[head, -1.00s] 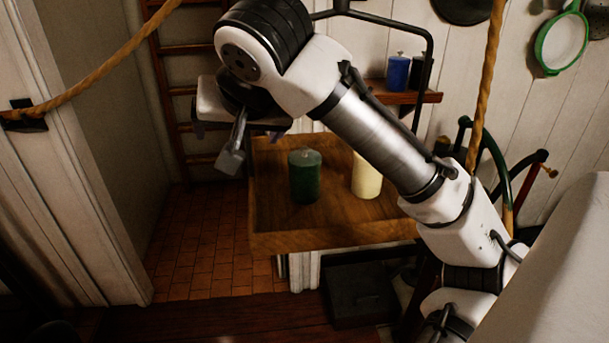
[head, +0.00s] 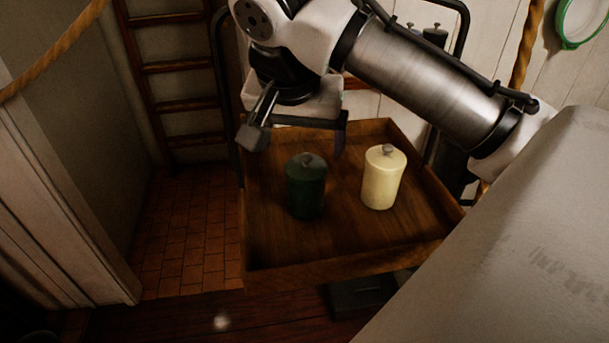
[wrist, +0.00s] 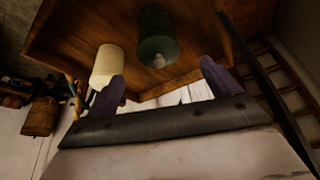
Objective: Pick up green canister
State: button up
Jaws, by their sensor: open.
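The green canister (head: 306,190) stands upright on the wooden tray-like table, with a small knob on its lid. It also shows in the wrist view (wrist: 157,42), beyond the finger tips and between their lines. My gripper (head: 297,142) is above and behind the green canister in the head view, open and empty. In the wrist view its two purple fingers (wrist: 163,82) are wide apart, and neither appears to touch a canister. In the head view the left finger is mostly hidden.
A cream canister (head: 382,180) stands just right of the green one, near the left finger in the wrist view. The wooden table (head: 350,245) has a raised rim. A ladder (head: 170,67) stands behind left. A rope (head: 55,50) hangs at left. Tiled floor (head: 190,235) is open.

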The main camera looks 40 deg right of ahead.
aim_at(307, 174)
jog(key=p+x, duration=0.1)
jog(key=x, duration=0.9)
jog(key=shift+s+d+f, duration=0.1)
jog(key=shift+f, duration=0.3)
jog(key=c, duration=1.4)
